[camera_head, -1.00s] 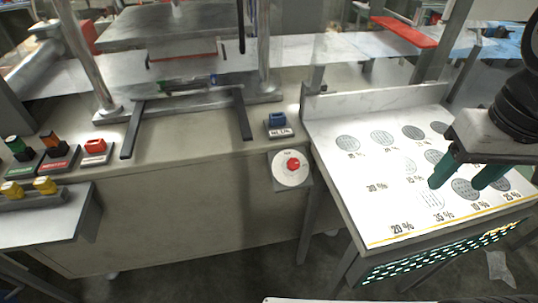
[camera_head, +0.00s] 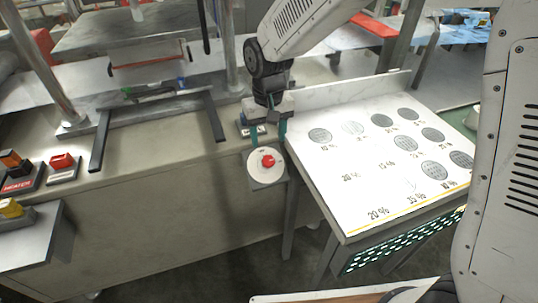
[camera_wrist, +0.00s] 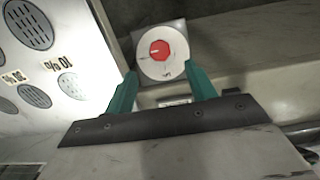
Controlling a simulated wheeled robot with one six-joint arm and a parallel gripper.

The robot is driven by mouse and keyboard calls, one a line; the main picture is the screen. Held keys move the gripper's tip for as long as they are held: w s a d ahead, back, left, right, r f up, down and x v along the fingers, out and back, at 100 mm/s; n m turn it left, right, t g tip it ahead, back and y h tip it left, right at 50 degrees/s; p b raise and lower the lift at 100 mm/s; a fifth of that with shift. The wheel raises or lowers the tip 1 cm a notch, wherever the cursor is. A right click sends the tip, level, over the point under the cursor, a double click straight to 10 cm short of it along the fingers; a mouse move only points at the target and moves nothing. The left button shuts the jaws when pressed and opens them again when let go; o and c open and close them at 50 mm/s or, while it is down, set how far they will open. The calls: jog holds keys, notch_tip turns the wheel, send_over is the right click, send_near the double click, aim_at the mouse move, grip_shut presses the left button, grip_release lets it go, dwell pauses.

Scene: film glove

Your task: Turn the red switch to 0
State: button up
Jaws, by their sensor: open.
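The red switch (camera_head: 268,160) is a small red knob on a round white dial (camera_head: 258,176) on the machine's front face. It also shows in the wrist view, as a red knob (camera_wrist: 160,50) in the middle of the white dial (camera_wrist: 172,68). My gripper (camera_head: 268,148) is open, its green fingers pointing down just above the dial. In the wrist view, the fingers of my gripper (camera_wrist: 161,80) stand on either side of the dial's near edge, with the knob beyond the tips. Nothing is between them. The dial's marks are too small to read.
A white table (camera_head: 350,190) with round printed patches stands right of the dial, close to my gripper. A red button block (camera_head: 62,162) and a yellow one (camera_head: 10,208) are at the left. A dark frame (camera_head: 213,118) lies on the machine top.

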aim_at(268, 159)
notch_tip(268, 159, down, 8)
jog(key=shift+r, duration=0.15)
dwell(0.3)
jog(key=c, duration=1)
